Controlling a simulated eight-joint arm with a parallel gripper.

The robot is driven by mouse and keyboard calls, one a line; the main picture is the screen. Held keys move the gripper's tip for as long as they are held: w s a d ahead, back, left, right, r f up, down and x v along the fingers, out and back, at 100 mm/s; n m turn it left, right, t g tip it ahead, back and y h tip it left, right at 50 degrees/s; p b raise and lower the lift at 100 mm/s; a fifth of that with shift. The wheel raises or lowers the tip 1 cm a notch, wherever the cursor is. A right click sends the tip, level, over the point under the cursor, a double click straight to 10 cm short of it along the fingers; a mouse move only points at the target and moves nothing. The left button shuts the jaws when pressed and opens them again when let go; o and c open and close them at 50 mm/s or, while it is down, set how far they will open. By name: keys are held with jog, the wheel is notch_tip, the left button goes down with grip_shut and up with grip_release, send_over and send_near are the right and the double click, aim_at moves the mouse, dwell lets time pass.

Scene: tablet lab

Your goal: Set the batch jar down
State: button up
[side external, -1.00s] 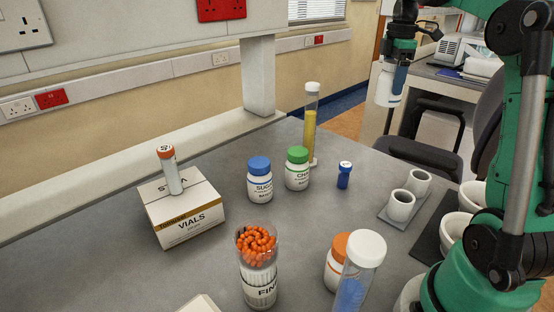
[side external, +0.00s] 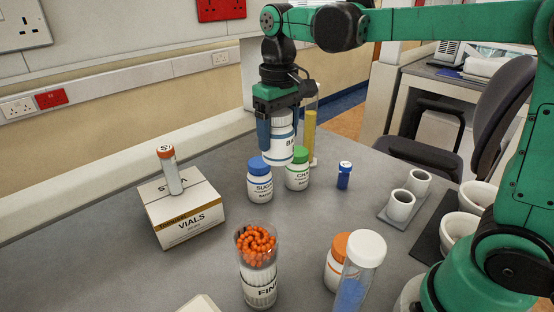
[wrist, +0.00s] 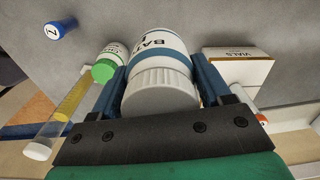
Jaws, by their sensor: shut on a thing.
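The batch jar (side external: 281,145) is white with a blue band and dark lettering beginning "BA". My gripper (side external: 277,130) is shut on it, one blue finger on each side. The jar hangs upright in the air, above and behind the blue-capped and green-capped jars in the side view. In the wrist view the batch jar (wrist: 160,70) sits between the two fingers, its ribbed white cap towards the camera. Its base is clear of the table in the side view, though the gap to the jars below is hard to judge.
Below stand a blue-capped jar (side external: 260,183) and a green-capped jar (side external: 297,172). A tall yellow-filled tube (side external: 310,135) stands close behind. A vials box (side external: 185,220) carries an orange-capped tube (side external: 170,172). A small blue vial (side external: 344,179) is to the right.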

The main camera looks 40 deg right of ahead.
jog(key=s+d+r+n, duration=0.1)
jog(key=s+d+n, duration=0.1)
jog(key=d, duration=0.7)
jog(key=s+d+r+n, duration=0.2)
jog(key=s+d+n, duration=0.1)
jog(key=d, duration=0.6)
jog(key=s+d+r+n, duration=0.2)
jog(key=s+d+n, duration=0.1)
jog(key=d, duration=0.7)
jog(key=shift+n, duration=0.9)
jog(key=shift+d, duration=0.1)
notch_tip(320, 180, down, 20)
jog(key=shift+w+r, duration=0.1)
jog(key=shift+r, duration=0.15)
jog(key=shift+f, duration=0.1)
